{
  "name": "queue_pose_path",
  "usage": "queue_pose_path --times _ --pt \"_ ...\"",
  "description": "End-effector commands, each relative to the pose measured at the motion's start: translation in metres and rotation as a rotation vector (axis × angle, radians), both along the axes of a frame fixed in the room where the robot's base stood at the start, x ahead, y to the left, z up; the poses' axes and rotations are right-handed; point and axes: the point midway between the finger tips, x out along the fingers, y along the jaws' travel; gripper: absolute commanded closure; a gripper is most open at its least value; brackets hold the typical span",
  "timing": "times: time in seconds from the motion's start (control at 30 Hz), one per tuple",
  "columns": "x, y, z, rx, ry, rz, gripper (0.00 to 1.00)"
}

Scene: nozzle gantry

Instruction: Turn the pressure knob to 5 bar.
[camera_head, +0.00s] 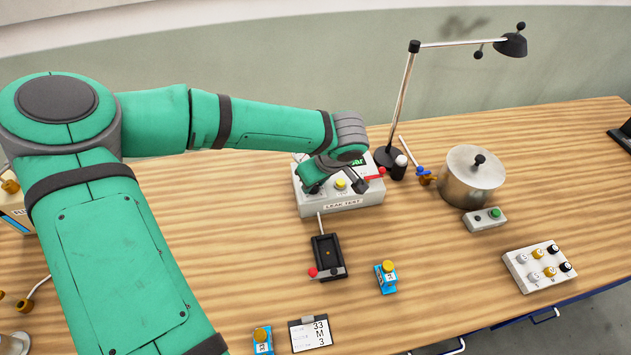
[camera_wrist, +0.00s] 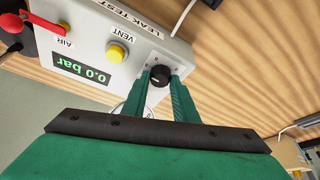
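The pressure knob (camera_wrist: 158,76) is black and round with a pale mark, and sits on the sloped front of the white leak test box (camera_head: 345,205). The display (camera_wrist: 83,70) on the box reads 0.0 bar, upside down in the wrist view. My gripper (camera_wrist: 161,78) reaches down to the knob, with one green finger on each side of it. Whether the fingers press on the knob cannot be told. In the head view, my gripper (camera_head: 314,186) covers the knob.
Beside the knob are a yellow VENT button (camera_wrist: 117,52) and a red AIR lever (camera_wrist: 42,22). A black fixture (camera_head: 328,256) stands in front of the box. A lamp (camera_head: 389,156) and a metal pot (camera_head: 470,182) stand to the right.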

Motion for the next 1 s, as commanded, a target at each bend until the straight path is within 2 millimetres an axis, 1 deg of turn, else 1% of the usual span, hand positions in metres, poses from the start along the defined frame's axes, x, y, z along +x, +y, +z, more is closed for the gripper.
queue_pose_path --times 0.03,0.07,0.37,0.47,0.57,0.8,1.0 --pt "0.001 0.003 0.0 0.003 -0.002 0.004 0.63" --pt "0.001 0.002 0.0 0.003 -0.002 0.004 0.57" --pt "0.0 0.0 0.001 0.0 -0.001 0.002 0.57" --pt "-0.001 -0.001 0.006 0.0 -0.001 0.002 0.57" --pt "-0.005 -0.004 0.018 0.0 -0.004 0.0 0.57" --pt "-0.019 -0.012 0.059 0.001 -0.004 0.003 0.57" --pt "-0.029 -0.017 0.087 0.001 -0.003 0.006 0.57"
